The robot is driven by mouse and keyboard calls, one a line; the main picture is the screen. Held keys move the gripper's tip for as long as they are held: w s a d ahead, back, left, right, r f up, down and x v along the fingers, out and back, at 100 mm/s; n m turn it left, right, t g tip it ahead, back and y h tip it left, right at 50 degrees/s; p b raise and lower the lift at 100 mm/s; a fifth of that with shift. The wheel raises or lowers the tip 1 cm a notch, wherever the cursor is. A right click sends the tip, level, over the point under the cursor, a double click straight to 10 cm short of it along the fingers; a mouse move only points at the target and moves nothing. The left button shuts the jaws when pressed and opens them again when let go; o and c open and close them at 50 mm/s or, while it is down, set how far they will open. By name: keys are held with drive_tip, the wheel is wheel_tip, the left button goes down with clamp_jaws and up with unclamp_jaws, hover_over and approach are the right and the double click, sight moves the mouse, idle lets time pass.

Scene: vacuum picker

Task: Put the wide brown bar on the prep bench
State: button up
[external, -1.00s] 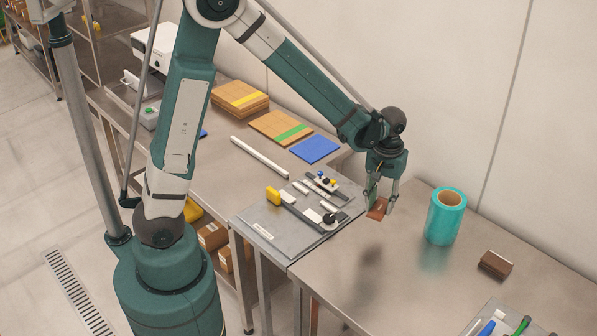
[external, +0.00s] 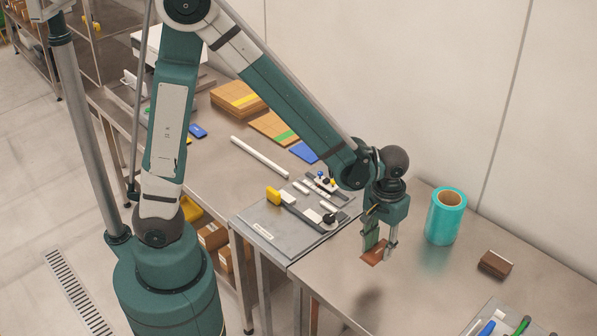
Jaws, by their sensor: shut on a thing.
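My gripper (external: 376,253) is shut on a flat brown bar (external: 371,258). The fingers point down and cover part of the bar. The bar is low over or on the bare steel of the bench (external: 330,285), just right of the grey fixture plate; I cannot tell whether it touches the surface. A second brown block (external: 495,264) with a pale edge rests on the bench at the right, apart from my gripper.
A teal film roll (external: 446,216) stands upright to the right of my gripper. The grey fixture plate (external: 262,232) with clamps lies to the left. A tray with tools (external: 500,320) is at the lower right. Bench room is clear in front of my gripper.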

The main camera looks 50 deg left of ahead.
idle(0.4)
hover_over(374, 277)
drive_tip(key=shift+f+b, duration=0.4)
drive_tip(key=shift+f, duration=2.55)
drive_tip(key=shift+f+b, duration=0.3)
drive_tip(key=shift+f, duration=1.75)
drive_tip(key=shift+f, duration=0.2)
drive_tip(key=o, duration=0.9)
drive_tip(key=shift+r, duration=0.2)
drive_tip(key=shift+r+p, duration=0.8)
drive_tip(key=shift+r, duration=5.2)
